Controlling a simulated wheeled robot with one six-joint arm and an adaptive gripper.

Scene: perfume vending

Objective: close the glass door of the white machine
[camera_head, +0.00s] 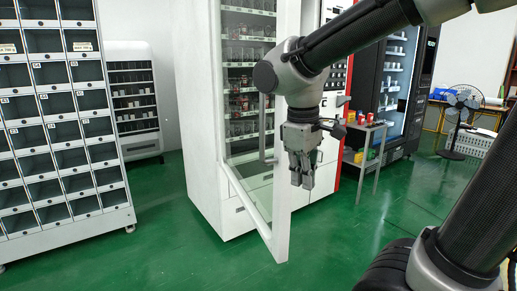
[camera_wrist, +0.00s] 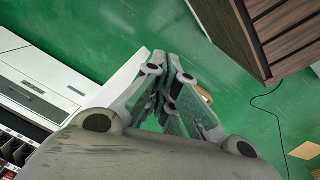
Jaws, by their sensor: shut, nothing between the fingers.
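The white machine (camera_head: 203,130) stands in the middle of the head view, with shelves of small items inside. Its glass door (camera_head: 279,225) is swung open toward the camera, with a white frame and a vertical handle (camera_head: 266,128). My gripper (camera_head: 302,184) points down just right of the door's free edge in the picture; I cannot tell whether it touches the door. Its fingers are shut and empty. In the wrist view the fingers (camera_wrist: 166,58) point away over green floor, and the white machine (camera_wrist: 45,75) shows at left.
A white locker rack (camera_head: 62,115) stands at left and a low white display case (camera_head: 134,95) behind it. A small table (camera_head: 365,157) with red items and a black machine (camera_head: 405,90) stand at right. A wood-slatted box (camera_wrist: 265,35) shows in the wrist view. Green floor in front is clear.

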